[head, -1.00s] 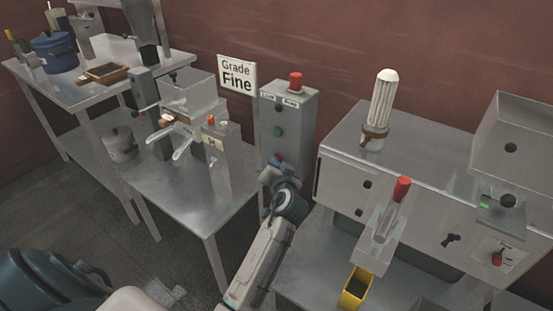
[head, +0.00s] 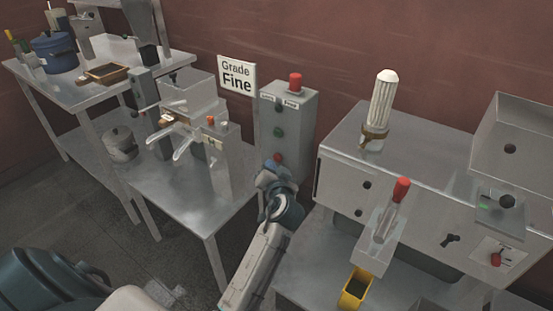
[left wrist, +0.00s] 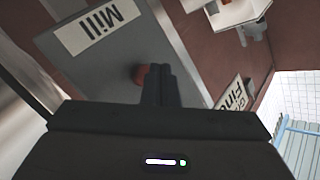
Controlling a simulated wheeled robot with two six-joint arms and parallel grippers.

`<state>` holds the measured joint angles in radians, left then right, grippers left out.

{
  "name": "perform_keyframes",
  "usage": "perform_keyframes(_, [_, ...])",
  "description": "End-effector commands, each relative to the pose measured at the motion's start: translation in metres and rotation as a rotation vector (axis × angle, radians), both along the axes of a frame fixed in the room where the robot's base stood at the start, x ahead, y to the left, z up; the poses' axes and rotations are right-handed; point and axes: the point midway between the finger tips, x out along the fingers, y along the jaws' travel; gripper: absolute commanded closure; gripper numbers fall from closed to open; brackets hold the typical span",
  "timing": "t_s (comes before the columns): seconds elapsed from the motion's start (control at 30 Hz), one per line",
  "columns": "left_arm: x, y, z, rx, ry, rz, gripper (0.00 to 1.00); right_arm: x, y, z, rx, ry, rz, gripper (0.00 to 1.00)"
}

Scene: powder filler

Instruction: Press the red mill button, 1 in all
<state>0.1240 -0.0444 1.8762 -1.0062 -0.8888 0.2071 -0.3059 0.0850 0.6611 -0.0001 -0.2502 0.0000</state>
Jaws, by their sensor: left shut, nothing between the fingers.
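The red mill button (head: 278,158) is low on the front of a grey control box (head: 299,128), below a green and a dark button. In the left wrist view the red button (left wrist: 140,75) shows beside the fingertips, partly hidden by them, near a "Mill" label (left wrist: 97,26). My left gripper (head: 268,171) is shut and empty, close in front of the box at the button's height. Its closed fingers (left wrist: 160,78) point at the panel. I cannot tell whether they touch the button. My right gripper is not in view.
A larger red knob (head: 296,80) tops the control box. A "Grade Fine" sign (head: 237,75) is on the wall behind. A steel machine (head: 345,185) stands close on the right, with a yellow container (head: 356,288) below. A steel table (head: 200,200) is on the left.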

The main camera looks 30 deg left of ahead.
Motion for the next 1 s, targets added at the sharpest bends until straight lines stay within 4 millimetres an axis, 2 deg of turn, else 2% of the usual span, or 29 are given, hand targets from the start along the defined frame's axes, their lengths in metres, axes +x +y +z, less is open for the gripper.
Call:
perform_keyframes(0.5, [-0.044,0.004,0.0,0.0,0.001,0.0,1.0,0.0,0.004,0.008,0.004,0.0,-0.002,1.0])
perform_keyframes(1.0, [-0.05,0.004,0.0,0.0,0.0,0.0,1.0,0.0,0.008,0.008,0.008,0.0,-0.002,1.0])
